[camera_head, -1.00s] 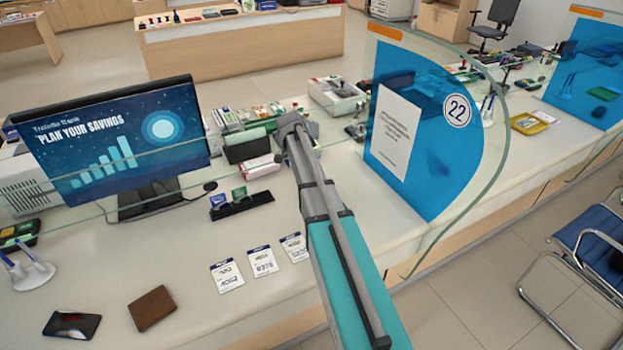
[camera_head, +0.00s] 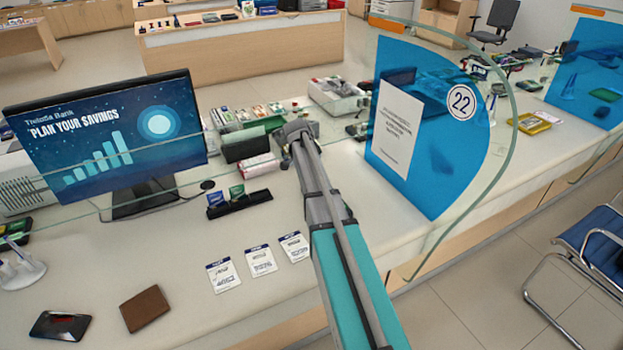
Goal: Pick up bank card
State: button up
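Two small upright cards, one blue (camera_head: 216,199) and one green (camera_head: 237,191), stand in a black holder (camera_head: 240,204) on the counter, right of the monitor's foot. I cannot tell whether either is the bank card. Three flat white cards (camera_head: 261,261) with dark blue top bands and printed numbers lie in front of the holder. My arm reaches over the counter from the bottom, and its far end is right of and beyond the holder. My gripper's fingers cannot be made out there; nothing held shows.
A monitor (camera_head: 110,140) stands at left. A brown wallet (camera_head: 145,309) and a dark phone-like item (camera_head: 61,326) lie at front left. A glass screen with a blue panel (camera_head: 430,130) stands right of my arm. Boxes crowd the counter's back. The counter between wallet and white cards is clear.

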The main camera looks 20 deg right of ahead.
dwell(0.5)
grip_shut()
